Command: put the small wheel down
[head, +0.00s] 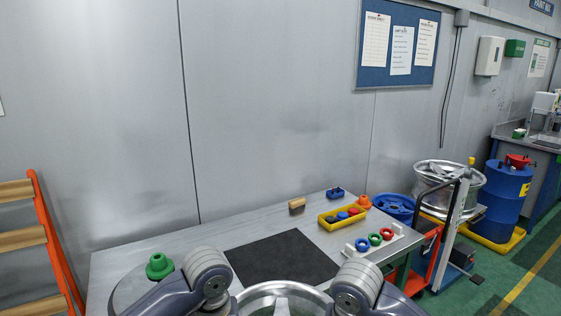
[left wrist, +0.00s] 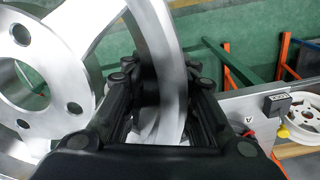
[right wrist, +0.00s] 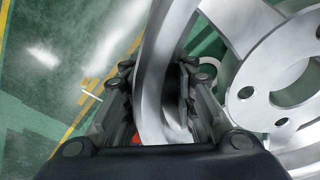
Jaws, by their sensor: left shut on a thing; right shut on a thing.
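A silver spoked wheel (head: 285,299) shows at the bottom middle of the head view, between my two arms and in front of the table (head: 140,252). In the left wrist view my left gripper (left wrist: 160,85) is shut on the rim of the silver wheel (left wrist: 22,88). In the right wrist view my right gripper (right wrist: 160,85) is shut on the rim of the silver wheel (right wrist: 275,85). Green floor shows beyond the wheel in both wrist views. The lower part of the wheel and both grippers are outside the head view.
A black mat (head: 282,258) lies bare on the table. A green spindle piece (head: 159,266) stands at the table's left. A yellow tray (head: 342,217) and a white holder with coloured rings (head: 374,241) are on its right. An orange-sided rack (head: 55,245) stands at the far left.

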